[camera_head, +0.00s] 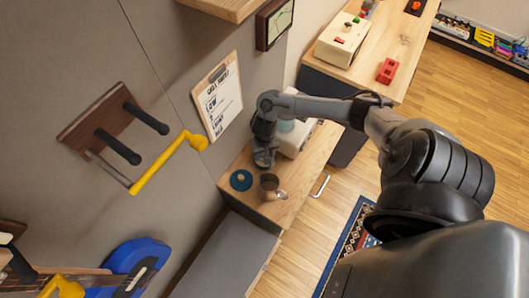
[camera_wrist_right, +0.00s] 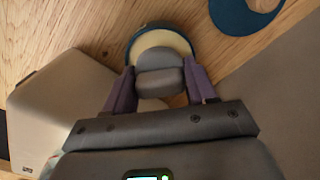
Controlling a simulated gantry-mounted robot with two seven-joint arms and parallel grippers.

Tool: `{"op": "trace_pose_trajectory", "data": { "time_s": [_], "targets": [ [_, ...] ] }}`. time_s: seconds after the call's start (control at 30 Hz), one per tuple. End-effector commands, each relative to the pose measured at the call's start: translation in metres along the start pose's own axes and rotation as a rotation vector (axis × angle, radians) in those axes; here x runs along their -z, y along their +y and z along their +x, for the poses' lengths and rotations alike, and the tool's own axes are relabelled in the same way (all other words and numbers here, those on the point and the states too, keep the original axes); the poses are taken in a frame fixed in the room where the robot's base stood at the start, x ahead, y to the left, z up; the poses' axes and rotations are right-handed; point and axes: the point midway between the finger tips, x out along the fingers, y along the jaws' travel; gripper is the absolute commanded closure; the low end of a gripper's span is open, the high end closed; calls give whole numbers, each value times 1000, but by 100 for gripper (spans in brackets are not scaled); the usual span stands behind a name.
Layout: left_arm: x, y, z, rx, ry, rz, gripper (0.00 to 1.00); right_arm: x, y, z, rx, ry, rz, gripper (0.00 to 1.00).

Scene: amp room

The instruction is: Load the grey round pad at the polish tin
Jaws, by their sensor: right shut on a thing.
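My right gripper (camera_head: 264,160) is low over the wooden bench top in the head view. In the right wrist view its two purple fingers (camera_wrist_right: 160,74) are shut on the grey round pad (camera_wrist_right: 160,82), one on each side. The polish tin (camera_wrist_right: 161,38) has a dark blue rim and a cream filling. It lies just past the pad, which covers part of the cream; I cannot tell if they touch. In the head view I cannot make out the tin or the pad at the gripper. My left gripper is not in view.
A pale box (camera_wrist_right: 60,112) is beside the gripper. The wall with a clipboard (camera_head: 217,97) bounds the bench.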

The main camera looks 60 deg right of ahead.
Motion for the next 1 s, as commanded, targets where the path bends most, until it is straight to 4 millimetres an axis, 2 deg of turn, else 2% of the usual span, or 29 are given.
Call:
{"op": "trace_pose_trajectory", "data": {
  "time_s": [1.0],
  "targets": [
    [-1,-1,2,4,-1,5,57,0,0,9,0,0,0,68]
  ]
}}
